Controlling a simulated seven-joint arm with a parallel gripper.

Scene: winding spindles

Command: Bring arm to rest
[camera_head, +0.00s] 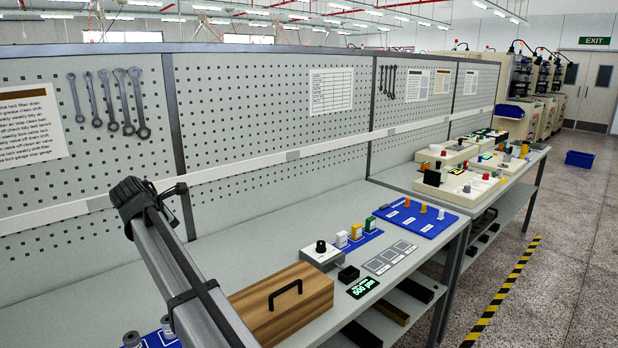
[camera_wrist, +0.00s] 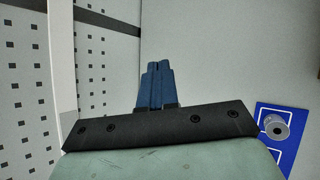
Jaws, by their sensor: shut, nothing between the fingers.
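My gripper (camera_wrist: 155,72) shows in the wrist view with its two blue fingers shut together and nothing between them. It is over bare grey bench top, with the pegboard to the left. In the head view part of my arm crosses the lower left, and my gripper does not show there. A grey spindle-like piece (camera_wrist: 275,126) stands on a blue mat (camera_wrist: 294,123) to the right of my gripper, apart from it. In the head view, similar grey pieces (camera_head: 131,340) show at the bottom edge, partly cut off.
A wooden box (camera_head: 290,305) with a black handle stands on the bench, right of my arm. Behind it are a grey unit with a black knob (camera_head: 321,254) and a blue board (camera_head: 415,219) with coloured pegs. The pegboard (camera_head: 260,110) lines the back. Bench top near the pegboard is clear.

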